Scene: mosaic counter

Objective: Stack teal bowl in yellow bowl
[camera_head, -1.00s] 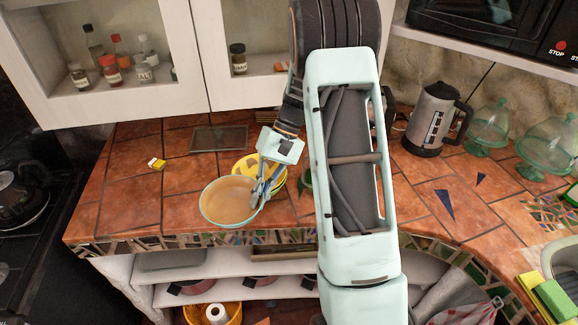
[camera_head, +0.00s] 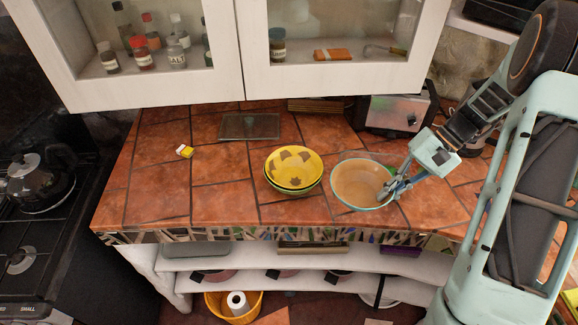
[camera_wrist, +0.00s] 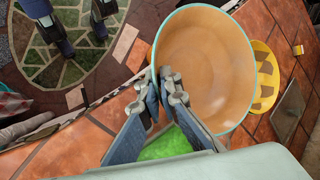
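The teal bowl (camera_head: 357,183), with a teal rim and tan inside, is right of the yellow bowl (camera_head: 293,163) in the head view. My gripper (camera_head: 388,190) is shut on the teal bowl's right rim. The wrist view shows the fingers (camera_wrist: 168,100) on either side of the rim of the teal bowl (camera_wrist: 205,65). Whether it hangs clear of the counter is hard to tell. The yellow bowl has brown patches, stands upright, and shows a green edge beneath it. Part of it shows behind the teal bowl in the wrist view (camera_wrist: 265,75).
The tiled counter (camera_head: 225,200) is clear left of the yellow bowl. A dark flat plate (camera_head: 250,126) and a small yellow-and-white item (camera_head: 185,151) lie farther back. A toaster (camera_head: 392,113) stands behind the teal bowl. White cabinets (camera_head: 150,95) overhang the back.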

